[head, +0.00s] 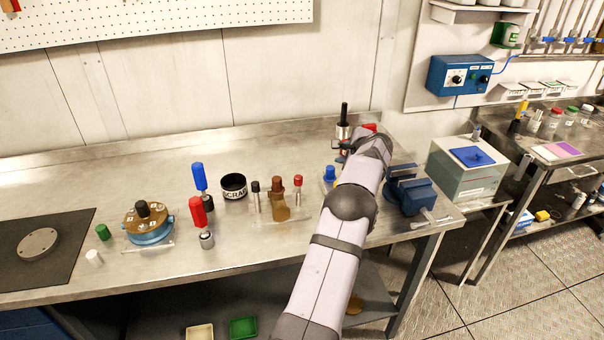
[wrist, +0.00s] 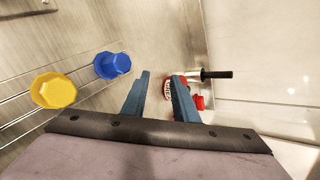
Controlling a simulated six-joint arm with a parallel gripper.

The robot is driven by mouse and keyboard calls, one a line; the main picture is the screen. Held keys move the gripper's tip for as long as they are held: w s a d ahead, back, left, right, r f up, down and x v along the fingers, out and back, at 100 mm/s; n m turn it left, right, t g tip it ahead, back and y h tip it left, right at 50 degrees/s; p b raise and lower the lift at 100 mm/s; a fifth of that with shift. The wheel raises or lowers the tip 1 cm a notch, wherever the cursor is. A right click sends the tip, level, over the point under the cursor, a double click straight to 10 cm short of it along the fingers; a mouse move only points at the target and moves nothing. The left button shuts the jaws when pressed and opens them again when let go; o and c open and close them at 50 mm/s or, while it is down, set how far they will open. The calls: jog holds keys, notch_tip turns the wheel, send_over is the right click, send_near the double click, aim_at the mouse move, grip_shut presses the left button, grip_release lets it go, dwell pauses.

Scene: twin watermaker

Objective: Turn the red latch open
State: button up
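In the wrist view, the two blue-grey fingers of my gripper (wrist: 160,76) stand apart with a gap between them, and nothing is held. A red part (wrist: 198,102), perhaps the latch, shows just right of the right finger. A red-and-white round piece (wrist: 168,88) is partly hidden behind that finger. A black handle on a metal shaft (wrist: 216,74) points right beside them. In the head view, a red piece (head: 370,127) shows behind my wrist, and the black handle (head: 344,110) stands upright nearby. My arm hides most of this spot and the fingertips.
A blue knob (wrist: 112,65) and a yellow knob (wrist: 54,90) are left of my gripper in the wrist view. A blue vise (head: 410,190) stands right of my arm. Bottles and a black SCRAP cup (head: 233,187) stand to the left. The back wall is close behind.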

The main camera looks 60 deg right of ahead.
jog(key=shift+s+d+f+n+g+h, duration=0.15)
jog(key=shift+f+n+g+h, duration=0.2)
jog(key=shift+g, duration=0.2)
jog(key=shift+s+d+f+n+g+h, duration=0.15)
jog(key=shift+f+n+g+h, duration=0.15)
jog(key=shift+g+h, duration=0.2)
jog(key=shift+s+f+n+g+h, duration=0.1)
jog(key=shift+s+n+g+h, duration=0.1)
jog(key=shift+n+g+h, duration=0.3)
jog(key=shift+s+a+n+g+h, duration=0.2)
jog(key=shift+n+g+h, duration=0.15)
jog(key=shift+g+h, duration=0.15)
jog(key=w+a+r+n+h, duration=0.1)
jog(key=a+r+n+h, duration=0.3)
jog(key=a, duration=0.3)
jog(key=w+a+r+n+t+h+p, duration=0.1)
jog(key=a+r+n+h, duration=0.1)
jog(key=a+r+n, duration=0.4)
jog(key=a+r+n+h, duration=0.2)
jog(key=a+n, duration=0.2)
jog(key=a, duration=0.4)
jog(key=y+p, duration=0.2)
jog(key=p, duration=0.2)
send_near(297, 184)
jog(key=x, duration=0.3)
jog(key=shift+r+h, duration=0.25)
jog(key=shift+p+x, duration=1.95)
jog(key=shift+x, duration=4.1)
